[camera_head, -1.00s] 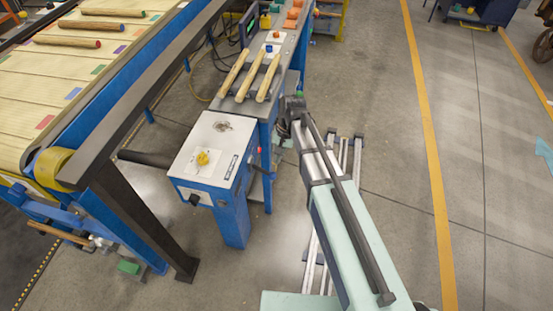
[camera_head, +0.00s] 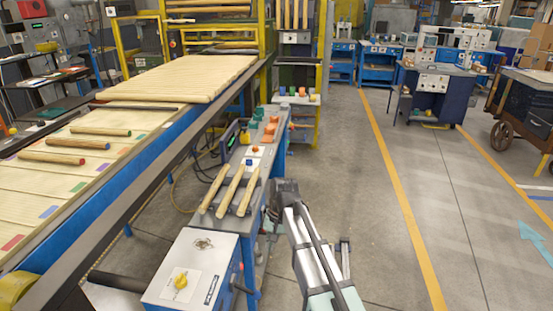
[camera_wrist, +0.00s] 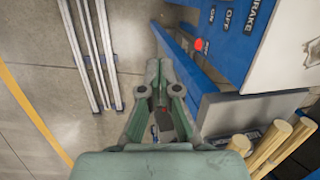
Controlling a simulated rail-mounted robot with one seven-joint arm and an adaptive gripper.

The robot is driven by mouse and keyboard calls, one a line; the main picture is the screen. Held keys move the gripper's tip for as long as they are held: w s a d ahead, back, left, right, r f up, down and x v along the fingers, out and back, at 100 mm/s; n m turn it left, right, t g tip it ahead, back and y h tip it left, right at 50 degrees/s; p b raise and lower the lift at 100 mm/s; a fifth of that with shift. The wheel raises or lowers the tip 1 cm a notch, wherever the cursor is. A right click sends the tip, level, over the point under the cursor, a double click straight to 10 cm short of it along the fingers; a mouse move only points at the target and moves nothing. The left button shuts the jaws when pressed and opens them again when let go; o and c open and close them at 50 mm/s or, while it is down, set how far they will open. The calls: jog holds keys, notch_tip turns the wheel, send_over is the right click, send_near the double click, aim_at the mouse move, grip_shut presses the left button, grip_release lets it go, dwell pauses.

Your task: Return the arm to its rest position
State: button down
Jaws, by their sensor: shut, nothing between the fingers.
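My gripper (camera_wrist: 159,72) shows in the wrist view with its green fingers drawn together and nothing between them. It points down over the floor beside the blue control cabinet (camera_wrist: 212,42). My arm reaches forward at the lower middle of the head view, just right of the narrow workbench. The gripper itself cannot be made out there. Three turned wood rods (camera_head: 233,190) lie side by side on a holder on the bench, and their ends also show at the lower right of the wrist view (camera_wrist: 268,146).
A slatted conveyor (camera_head: 100,150) with several spindles runs along the left. Orange blocks (camera_head: 270,130) lie farther along the bench. Floor rails (camera_wrist: 92,50) lie beside my gripper. Open floor lies right, past a yellow line (camera_head: 400,190).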

jog(key=s+d+f+n+h, duration=0.1)
jog(key=s+d+f, duration=0.4)
jog(key=f, duration=0.4)
jog(key=s+d+f+g, duration=0.1)
jog(key=s+d+f, duration=0.3)
jog(key=s+f, duration=0.4)
jog(key=s+d+f+n+h, duration=0.1)
jog(key=s+d+f, duration=0.35)
jog(key=f, duration=0.55)
jog(key=s+d+f+g, duration=0.1)
jog(key=s+d+f, duration=0.1)
jog(key=s, duration=0.7)
jog(key=s+d+f+m+g, duration=0.1)
jog(key=s+d+f+g, duration=0.1)
jog(key=s+f, duration=0.3)
jog(key=s+d+f+g, duration=0.1)
jog(key=s+d+f, duration=0.1)
jog(key=s, duration=1.1)
jog(key=shift+s+d+f+g, duration=0.3)
jog(key=shift+f+g, duration=0.1)
jog(key=shift+f, duration=0.4)
jog(key=c, duration=1.8)
grip_release()
jog(key=shift+w, duration=0.1)
jog(key=shift+c, duration=0.2)
